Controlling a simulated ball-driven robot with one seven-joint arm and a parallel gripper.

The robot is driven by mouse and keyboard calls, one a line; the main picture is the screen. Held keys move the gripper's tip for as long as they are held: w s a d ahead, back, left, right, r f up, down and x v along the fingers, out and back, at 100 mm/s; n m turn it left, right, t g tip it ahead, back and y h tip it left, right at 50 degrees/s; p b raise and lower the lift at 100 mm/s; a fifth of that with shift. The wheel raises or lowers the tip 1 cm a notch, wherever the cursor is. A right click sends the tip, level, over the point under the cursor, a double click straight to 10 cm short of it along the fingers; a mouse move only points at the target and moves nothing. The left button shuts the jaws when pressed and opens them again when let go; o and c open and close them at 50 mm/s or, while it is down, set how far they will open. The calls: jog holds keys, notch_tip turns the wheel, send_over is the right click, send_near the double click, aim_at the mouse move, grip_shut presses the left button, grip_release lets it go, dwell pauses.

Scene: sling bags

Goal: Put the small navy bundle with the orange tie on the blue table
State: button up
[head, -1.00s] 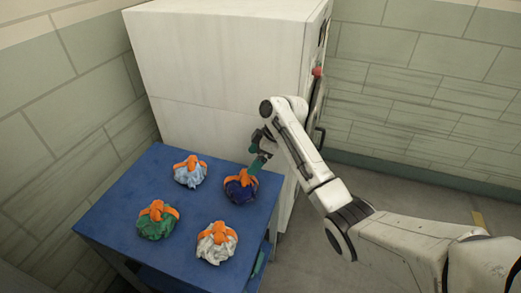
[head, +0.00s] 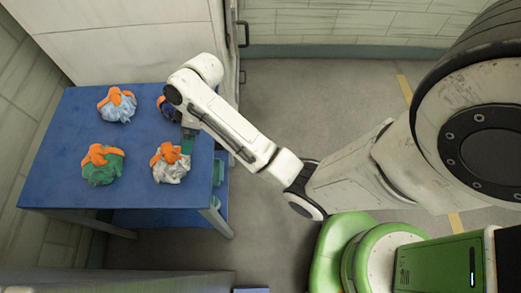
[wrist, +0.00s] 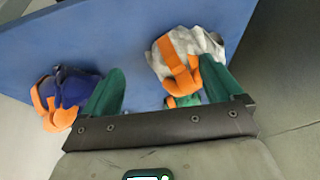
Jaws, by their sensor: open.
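The navy bundle with the orange tie (head: 170,111) sits on the blue table (head: 62,125), near its right edge, partly hidden by my arm in the head view. In the wrist view the navy bundle (wrist: 70,86) lies left of my gripper, outside the left finger. My gripper (head: 188,145) is open, its green fingers low over the table's right side, between the navy bundle and the white bundle (head: 170,168). In the wrist view my gripper (wrist: 160,86) has the white bundle (wrist: 200,42) beyond its right finger. Nothing shows held; contact with the bundles cannot be told.
A light blue bundle (head: 117,108) and a green bundle (head: 103,168), both with orange ties, sit on the table's left half. A large white cabinet (head: 120,40) stands behind the table. Floor right of the table (head: 300,100) is clear.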

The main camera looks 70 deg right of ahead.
jog(key=s+a+f+m+g+h, duration=0.1)
jog(key=s+a+m, duration=0.1)
jog(key=s, duration=0.9)
jog(key=s+a+f+m+g+h, duration=0.1)
jog(key=s+a+m+h, duration=0.1)
jog(key=s, duration=1)
jog(key=shift+a+m+h, duration=0.2)
jog(key=shift+m+h, duration=0.1)
jog(key=shift+w, duration=0.1)
